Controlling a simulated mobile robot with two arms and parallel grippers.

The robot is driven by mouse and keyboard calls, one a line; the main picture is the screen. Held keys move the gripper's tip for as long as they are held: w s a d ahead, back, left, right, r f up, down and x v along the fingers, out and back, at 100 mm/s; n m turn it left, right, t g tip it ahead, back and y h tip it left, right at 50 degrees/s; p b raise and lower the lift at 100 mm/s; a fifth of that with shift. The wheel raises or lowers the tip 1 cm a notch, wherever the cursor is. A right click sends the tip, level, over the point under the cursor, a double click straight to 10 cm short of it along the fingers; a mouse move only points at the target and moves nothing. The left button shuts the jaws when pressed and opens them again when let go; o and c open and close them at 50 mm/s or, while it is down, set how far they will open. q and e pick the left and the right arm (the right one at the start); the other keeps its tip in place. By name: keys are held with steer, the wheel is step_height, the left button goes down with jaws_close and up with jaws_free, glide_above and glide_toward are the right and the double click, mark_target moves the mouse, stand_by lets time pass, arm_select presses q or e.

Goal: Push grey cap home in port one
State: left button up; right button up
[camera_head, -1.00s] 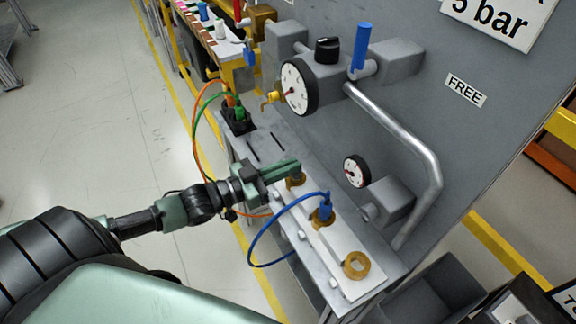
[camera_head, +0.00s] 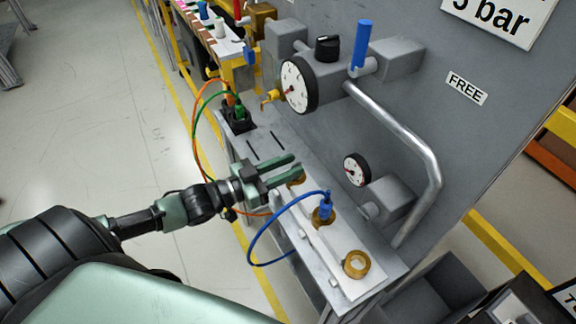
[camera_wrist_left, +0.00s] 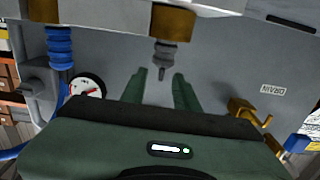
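In the left wrist view, the grey cap (camera_wrist_left: 165,53) sits at the mouth of a brass port (camera_wrist_left: 172,20), its thin stem pointing between my fingertips. I cannot tell how deeply it is seated. In the head view, this brass port (camera_head: 298,181) is partly hidden by my left gripper (camera_head: 296,164), and I cannot make out the cap. My left gripper is open, its green fingers apart on either side of the cap's stem. My right gripper is not in view.
A blue plug (camera_head: 323,212) with a looping blue hose sits in the middle brass port. An empty brass ring (camera_head: 357,264) lies nearer the front. A small gauge (camera_head: 356,170) and a curved grey pipe (camera_head: 425,150) stand to the right. Orange and green cables loop behind the gripper.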

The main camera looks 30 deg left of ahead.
arm_select(q)
steer(key=shift+s+a+f, duration=0.1)
steer(key=shift+s+a, duration=0.15)
steer(key=shift+s, duration=0.2)
steer(key=v, duration=0.7)
steer(key=s+a+f+n+g+y, duration=0.1)
steer(key=a+f+y, duration=0.3)
steer(key=f, duration=0.5)
steer(key=a+f+n+g+y, duration=0.1)
steer(key=a+f+n+y, duration=0.1)
steer(key=a+f, duration=0.45)
steer(key=s+f+g+y, duration=0.1)
steer(key=s+f, duration=0.2)
steer(key=f, duration=0.3)
steer(key=s+f+n+g+y, duration=0.1)
steer(key=s+f+g, duration=0.15)
steer(key=f, duration=0.35)
steer(key=s+f+y, duration=0.1)
steer(key=s+f, duration=0.2)
steer(key=f, duration=0.4)
steer(key=s+d+f+g, duration=0.4)
steer(key=s+d+f, duration=0.4)
steer(key=s, duration=0.4)
steer(key=s+d+f+g, duration=0.5)
steer(key=s+d+f, duration=0.4)
steer(key=s, duration=0.3)
steer(key=shift+f, duration=0.7)
